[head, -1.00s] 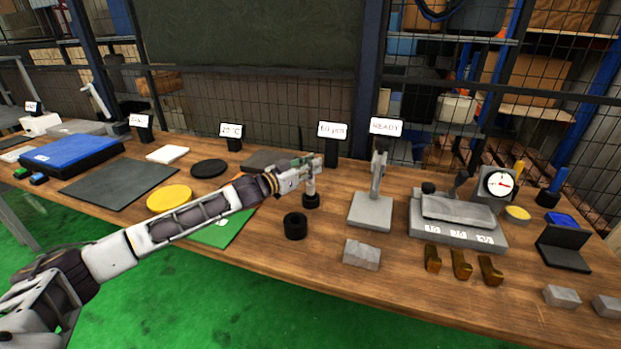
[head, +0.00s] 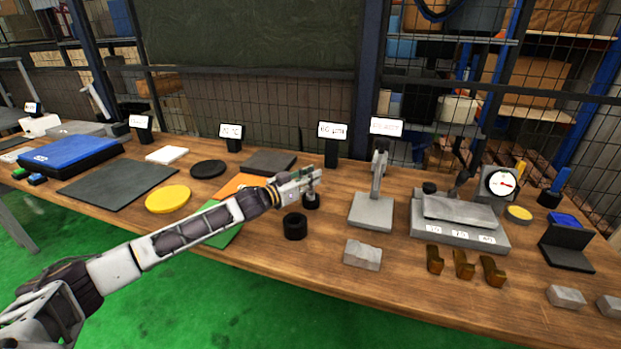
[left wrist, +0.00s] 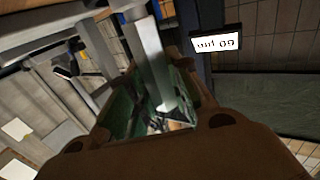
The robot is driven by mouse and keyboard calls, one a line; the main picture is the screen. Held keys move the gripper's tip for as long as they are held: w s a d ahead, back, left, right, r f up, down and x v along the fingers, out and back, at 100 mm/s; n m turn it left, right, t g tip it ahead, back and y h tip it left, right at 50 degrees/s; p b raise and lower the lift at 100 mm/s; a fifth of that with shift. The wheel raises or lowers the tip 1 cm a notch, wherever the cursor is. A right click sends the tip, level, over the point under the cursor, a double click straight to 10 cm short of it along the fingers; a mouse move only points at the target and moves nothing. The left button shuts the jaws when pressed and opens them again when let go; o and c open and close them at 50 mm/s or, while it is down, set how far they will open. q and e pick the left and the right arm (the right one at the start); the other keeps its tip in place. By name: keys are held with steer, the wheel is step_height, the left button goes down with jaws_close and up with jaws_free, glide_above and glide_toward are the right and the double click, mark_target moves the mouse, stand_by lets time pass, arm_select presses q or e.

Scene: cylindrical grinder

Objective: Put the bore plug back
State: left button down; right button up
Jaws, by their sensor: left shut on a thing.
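The bore plug (head: 311,194) is a small pale grey upright cylinder in the head view. My left gripper (head: 306,180) is shut on its upper part. The plug's lower end is at the small black round holder (head: 311,204); whether it is seated in it I cannot tell. A black ring with a hole (head: 295,226) stands on the table just in front. In the left wrist view a long grey bar (left wrist: 152,65) shows between brown parts of the gripper; I cannot tell if it is the plug. My right gripper is not in view.
A grey stand with an upright arm (head: 371,211) is right of the holder, with a grey block (head: 362,254) in front. A small display (head: 332,132) stands behind. Green (head: 222,236) and orange (head: 240,184) mats lie under my forearm. The wooden front edge is clear.

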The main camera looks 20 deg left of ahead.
arm_select(q)
steer(key=c, duration=1.3)
jaws_free()
steer(key=shift+s, duration=0.1)
steer(key=v, duration=1.2)
stand_by(0.4)
stand_by(0.6)
